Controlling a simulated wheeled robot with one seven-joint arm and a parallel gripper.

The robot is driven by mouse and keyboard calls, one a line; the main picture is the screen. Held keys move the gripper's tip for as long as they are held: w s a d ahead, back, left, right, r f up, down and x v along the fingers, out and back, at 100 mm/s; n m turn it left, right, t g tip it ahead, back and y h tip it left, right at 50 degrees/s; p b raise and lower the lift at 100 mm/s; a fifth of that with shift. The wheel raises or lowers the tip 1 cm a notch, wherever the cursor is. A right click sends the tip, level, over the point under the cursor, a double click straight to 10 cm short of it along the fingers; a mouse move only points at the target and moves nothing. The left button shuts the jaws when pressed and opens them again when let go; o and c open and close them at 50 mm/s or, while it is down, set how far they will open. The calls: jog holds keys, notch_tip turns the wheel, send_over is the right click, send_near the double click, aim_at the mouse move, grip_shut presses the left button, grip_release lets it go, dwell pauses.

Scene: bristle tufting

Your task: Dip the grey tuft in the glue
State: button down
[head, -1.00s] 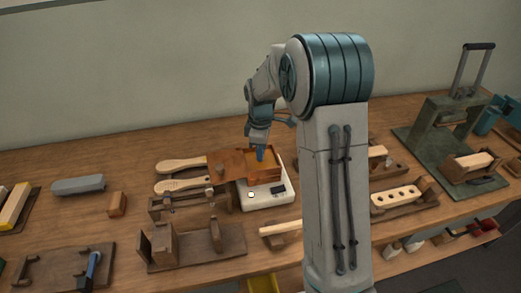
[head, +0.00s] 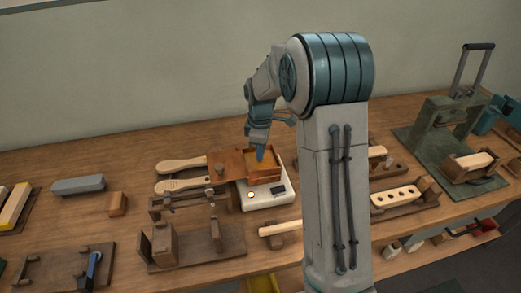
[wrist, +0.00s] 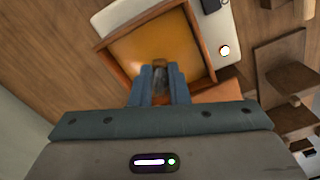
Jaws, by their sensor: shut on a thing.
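My gripper (head: 260,154) is over the orange-brown glue in a square wooden tray (head: 281,175). In the wrist view the blue fingers (wrist: 160,82) are shut on a small greyish tuft (wrist: 160,76), which sits between them above the amber glue (wrist: 150,45). The tuft's lower end is at or close to the glue surface; I cannot tell whether it touches. In the head view the tuft is too small to make out. The tray rests on a white scale (head: 262,203) with a small dark display.
Two pale-handled wooden paddles (head: 182,165) lie left of the tray. Wooden jigs (head: 192,247) stand in front. A grey block (head: 78,185) lies at the left. A block with holes (head: 396,196) and a green press (head: 440,135) are at the right.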

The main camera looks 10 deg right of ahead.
jog(key=shift+r+p, duration=2.45)
jog(key=shift+r, duration=1.2)
jog(key=shift+f, duration=0.1)
